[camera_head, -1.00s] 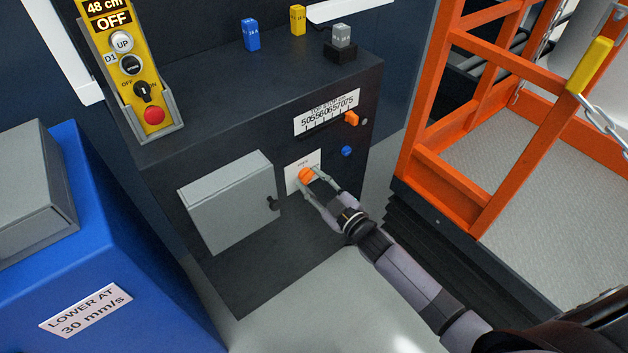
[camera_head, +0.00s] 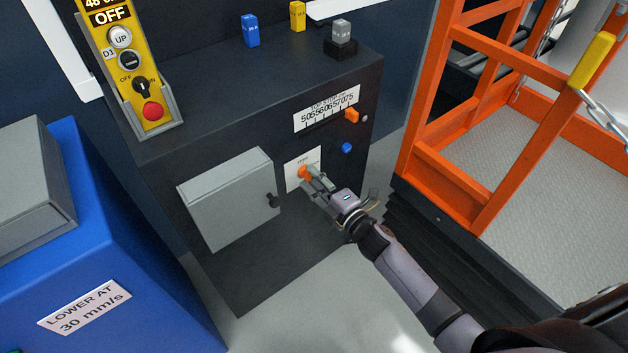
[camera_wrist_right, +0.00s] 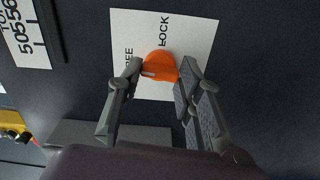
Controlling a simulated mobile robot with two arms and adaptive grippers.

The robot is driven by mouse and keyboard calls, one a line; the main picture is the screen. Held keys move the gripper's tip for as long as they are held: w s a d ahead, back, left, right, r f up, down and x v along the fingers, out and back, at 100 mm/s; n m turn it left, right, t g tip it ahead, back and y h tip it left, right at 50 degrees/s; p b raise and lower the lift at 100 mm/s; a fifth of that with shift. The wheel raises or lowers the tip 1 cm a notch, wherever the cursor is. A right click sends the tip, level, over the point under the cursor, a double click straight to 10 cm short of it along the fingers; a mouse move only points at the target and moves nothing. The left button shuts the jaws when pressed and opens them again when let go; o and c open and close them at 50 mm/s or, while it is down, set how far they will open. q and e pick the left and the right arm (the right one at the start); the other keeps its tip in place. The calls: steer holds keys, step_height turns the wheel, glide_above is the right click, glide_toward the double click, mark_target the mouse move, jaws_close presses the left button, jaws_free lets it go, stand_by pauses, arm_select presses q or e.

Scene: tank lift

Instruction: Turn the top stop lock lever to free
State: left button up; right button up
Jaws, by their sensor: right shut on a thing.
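The orange lock lever (camera_head: 304,172) sits on a white label plate (camera_head: 291,184) on the front of the dark cabinet. In the right wrist view the lever (camera_wrist_right: 160,66) shows between my fingers, and the plate (camera_wrist_right: 205,40) reads "LOCK" and an end of "FREE". My right gripper (camera_head: 312,179) is shut on the lever, with a finger on each side of it. The gripper (camera_wrist_right: 160,80) hides part of the lever, so its exact pointing is hard to tell. My left gripper is not in view.
Above the lever are a top stop scale (camera_head: 326,110) with an orange slider (camera_head: 351,115) and a blue knob (camera_head: 346,148). A grey box (camera_head: 228,199) juts out at left. Orange railing (camera_head: 452,190) stands at right. A yellow pendant (camera_head: 130,65) reads OFF.

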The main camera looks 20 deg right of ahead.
steer(key=shift+f+n, duration=0.1)
steer(key=shift+n, duration=0.3)
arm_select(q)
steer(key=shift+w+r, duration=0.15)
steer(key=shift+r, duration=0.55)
arm_select(e)
steer(key=shift+n, duration=0.3)
steer(key=o, duration=0.9)
steer(key=shift+o, duration=1.3)
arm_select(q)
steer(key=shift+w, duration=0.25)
